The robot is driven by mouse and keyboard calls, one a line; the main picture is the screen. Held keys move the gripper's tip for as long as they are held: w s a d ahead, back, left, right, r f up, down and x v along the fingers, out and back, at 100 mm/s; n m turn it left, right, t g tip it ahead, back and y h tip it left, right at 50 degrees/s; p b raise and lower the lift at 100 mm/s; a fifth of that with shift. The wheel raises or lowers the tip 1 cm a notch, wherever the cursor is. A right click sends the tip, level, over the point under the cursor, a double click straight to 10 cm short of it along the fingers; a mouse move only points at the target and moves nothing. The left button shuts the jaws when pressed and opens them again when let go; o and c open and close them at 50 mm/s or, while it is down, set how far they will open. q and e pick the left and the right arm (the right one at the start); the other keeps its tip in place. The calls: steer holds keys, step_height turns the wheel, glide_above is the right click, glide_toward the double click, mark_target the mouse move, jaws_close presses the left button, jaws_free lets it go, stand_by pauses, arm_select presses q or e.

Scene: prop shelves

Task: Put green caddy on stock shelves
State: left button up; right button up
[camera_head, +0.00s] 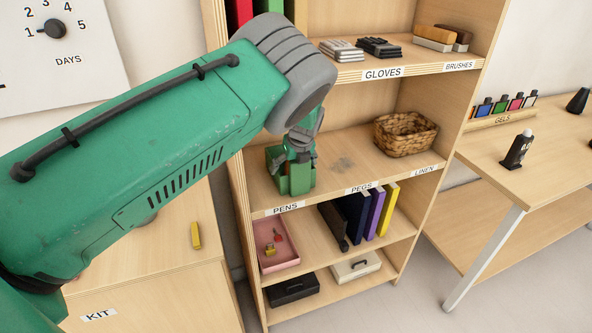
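The green caddy (297,184) is at the left end of the middle board of the wooden stock shelves (343,165), above the PENS label (285,208). It looks upright and seems to rest on the board. My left arm reaches in from the left, and my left gripper (300,152) is at the top of the caddy. The gripper's fingers overlap the caddy, so I cannot tell whether they are shut on its handle or open around it. My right gripper is not in view.
A wicker basket (405,134) stands at the right of the same board; the middle is clear. Above are gloves (380,47) and brushes (440,38). Below are a pink tray (278,246), binders (355,213) and boxes (356,267). A table (545,165) with a black bottle (517,150) is right.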

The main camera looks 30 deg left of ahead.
mark_target(305, 165)
arm_select(q)
steer(key=shift+d, duration=0.65)
steer(key=shift+w+d+r, duration=0.1)
steer(key=shift+d, duration=0.3)
steer(key=shift+a, duration=0.1)
steer(key=o, duration=1)
steer(key=shift+a+f, duration=0.2)
steer(key=shift+a, duration=0.05)
steer(key=shift+o, duration=0.2)
steer(key=shift+a+f, duration=0.1)
steer(key=shift+a, duration=0.45)
steer(key=shift+s+d+r+p, duration=0.2)
steer(key=shift+d+r+p, duration=0.45)
steer(key=shift+r+p, duration=0.4)
steer(key=s+d+p, duration=0.2)
steer(key=d, duration=0.1)
steer(key=shift+s+p, duration=0.1)
steer(key=shift+p, duration=0.2)
steer(key=s+d+p, duration=0.4)
steer(key=s+d, duration=0.1)
steer(key=d, duration=0.1)
steer(key=shift+s+f+p, duration=0.35)
steer(key=shift+s+f, duration=0.05)
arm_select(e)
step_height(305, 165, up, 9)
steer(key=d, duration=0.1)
